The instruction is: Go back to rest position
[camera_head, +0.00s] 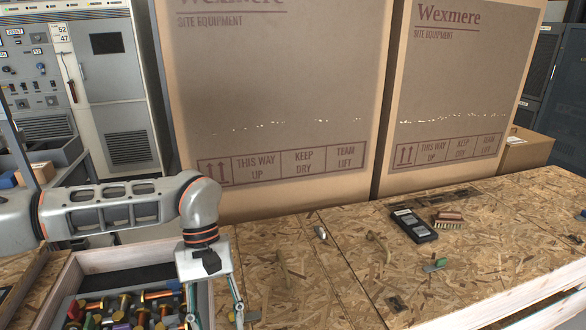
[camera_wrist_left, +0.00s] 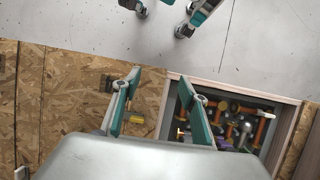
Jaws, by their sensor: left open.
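My left gripper (camera_head: 213,322) hangs at the lower left of the head view, beside and partly over a crate of parts; its tips run to the picture's lower edge. In the left wrist view its two teal fingers (camera_wrist_left: 158,80) are spread apart with nothing between them. They are over the border between the particle-board top and the crate. My right gripper does not show in the head view.
The crate (camera_head: 62,278) holds several coloured parts. The particle-board top (camera_head: 330,270) carries a black device (camera_head: 413,226), a brush (camera_head: 448,220) and small fittings. Two large cartons (camera_head: 280,90) (camera_head: 455,90) stand behind. Grey floor (camera_wrist_left: 70,25) shows in the left wrist view.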

